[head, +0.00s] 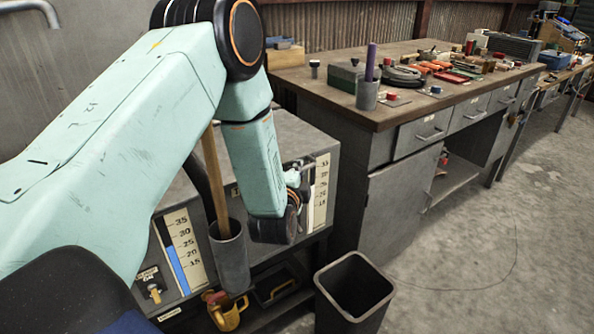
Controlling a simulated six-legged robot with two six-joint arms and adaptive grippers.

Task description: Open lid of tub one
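A grey metal tank unit with a flat grey top (292,133) stands against the wall, mostly behind my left arm. Its front has a left level gauge (184,252) with a blue column and a right level gauge (321,190), both with numbers. I cannot tell which part is tub one, and no open lid shows. My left arm hangs in front of the unit. Its wrist end is by the front edge, and small metal parts, apparently my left gripper (301,176), show beside the right gauge. The fingers are too hidden to read. My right gripper is out of view.
A grey cup (229,259) on the tank front holds a wooden handle (214,180). An empty dark bin (352,292) stands on the floor. A workbench (397,113) with tools is to the right. Floor at right is clear.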

